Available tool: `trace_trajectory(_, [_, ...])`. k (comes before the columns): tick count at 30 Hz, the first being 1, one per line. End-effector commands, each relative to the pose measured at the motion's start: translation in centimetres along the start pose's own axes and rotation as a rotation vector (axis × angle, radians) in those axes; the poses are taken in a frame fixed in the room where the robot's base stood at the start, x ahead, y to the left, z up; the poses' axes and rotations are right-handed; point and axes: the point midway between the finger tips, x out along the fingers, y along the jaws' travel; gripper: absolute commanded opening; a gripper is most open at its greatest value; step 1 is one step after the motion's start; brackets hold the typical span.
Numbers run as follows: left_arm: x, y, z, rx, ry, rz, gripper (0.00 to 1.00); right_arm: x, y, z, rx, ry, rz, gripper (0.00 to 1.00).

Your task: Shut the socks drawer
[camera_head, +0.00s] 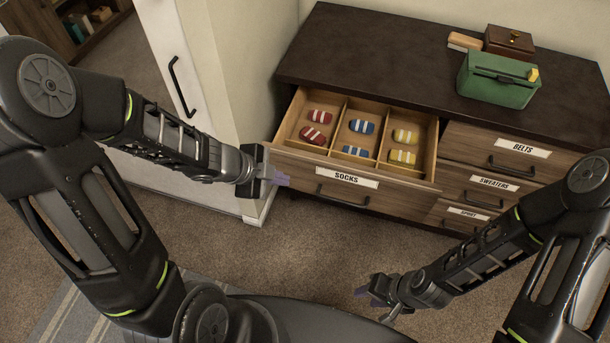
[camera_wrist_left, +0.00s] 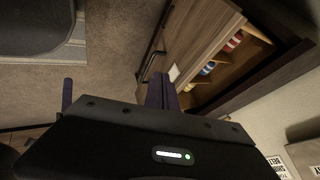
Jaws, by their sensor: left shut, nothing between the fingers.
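The socks drawer (camera_head: 400,185) is pulled out of the dresser, its front labelled SOCKS (camera_head: 346,177) above a dark bar handle (camera_head: 342,197). Red, blue and yellow rolled socks lie in its three compartments. My left gripper (camera_head: 283,180) is shut and empty near the left end of the drawer front; I cannot tell if it touches. In the left wrist view its closed fingers (camera_wrist_left: 161,88) overlap the drawer front (camera_wrist_left: 195,40) near the white label. My right gripper (camera_head: 368,292) hangs low over the carpet, away from the drawer; its jaw opening is unclear.
The dresser top (camera_head: 385,50) carries a green box (camera_head: 497,82), a brown box (camera_head: 508,40) and a wooden block (camera_head: 464,42). Drawers labelled BELTS, SWEATERS and SPORT are closed at right. A white cabinet (camera_head: 215,70) stands close at left. Carpet (camera_head: 300,250) is clear in front.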

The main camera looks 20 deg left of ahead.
Motion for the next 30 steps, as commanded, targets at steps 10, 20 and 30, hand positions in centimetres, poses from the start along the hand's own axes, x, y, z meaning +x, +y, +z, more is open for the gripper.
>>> trace_trajectory(10, [1.9, 0.3, 0.2, -0.001, 0.001, 0.002, 0.0, 1.4, 0.6, 0.0, 0.0, 0.0, 0.0, 0.36])
trace_trajectory(20, [8.1, 0.5, 0.3, 0.001, 0.002, 0.003, 0.0, 5.7, 2.2, 0.0, 0.0, 0.003, 0.0, 0.36])
trace_trajectory(30, [11.3, -2.7, -0.1, -0.002, 0.001, 0.001, 0.0, 5.4, 2.1, -0.1, -0.001, 0.003, 0.0, 0.36])
